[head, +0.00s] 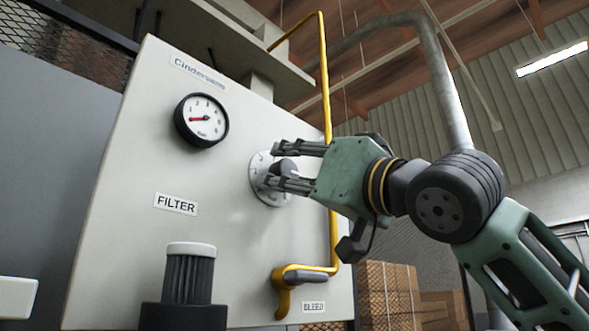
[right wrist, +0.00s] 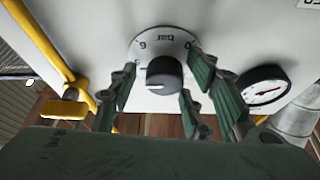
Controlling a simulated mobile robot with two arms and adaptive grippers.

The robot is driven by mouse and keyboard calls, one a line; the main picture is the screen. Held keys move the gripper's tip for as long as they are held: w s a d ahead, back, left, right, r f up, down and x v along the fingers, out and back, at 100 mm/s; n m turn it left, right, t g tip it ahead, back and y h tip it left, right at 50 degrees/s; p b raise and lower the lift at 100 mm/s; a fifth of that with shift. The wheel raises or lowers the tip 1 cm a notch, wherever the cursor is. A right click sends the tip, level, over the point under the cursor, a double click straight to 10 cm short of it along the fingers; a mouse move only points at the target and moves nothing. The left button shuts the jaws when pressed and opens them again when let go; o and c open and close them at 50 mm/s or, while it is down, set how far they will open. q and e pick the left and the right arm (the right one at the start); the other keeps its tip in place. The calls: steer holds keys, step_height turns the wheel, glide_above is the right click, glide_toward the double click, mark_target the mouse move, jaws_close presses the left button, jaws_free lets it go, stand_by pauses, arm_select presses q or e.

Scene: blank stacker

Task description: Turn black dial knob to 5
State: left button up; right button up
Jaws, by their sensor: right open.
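The black dial knob (right wrist: 165,76) sits on a round pale dial plate (right wrist: 148,42) on the panel. In the right wrist view the plate's markings appear upside down, with "bar" readable. A white mark on the knob's face points left in that view; I cannot tell which number it stands at. My right gripper (right wrist: 160,84) is open, with its fingers on both sides of the knob. I cannot tell whether they touch it. In the head view the right gripper (head: 274,166) reaches in from the right and partly hides the knob (head: 284,166) and dial plate (head: 261,184). My left gripper is out of view.
A pressure gauge (head: 201,120) is up left of the dial on the white panel (head: 130,150). A yellow pipe (head: 326,85) runs along the panel's right side, close to my gripper.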

steer(key=c, duration=1)
steer(key=shift+s+m, duration=0.1)
steer(key=shift+m, duration=0.2)
steer(key=shift+a+t+h, duration=0.1)
steer(key=shift+t+h, duration=0.2)
steer(key=o, duration=0.9)
steer(key=shift+c, duration=0.2)
steer(key=shift+o, duration=0.7)
steer(key=shift+d, duration=0.2)
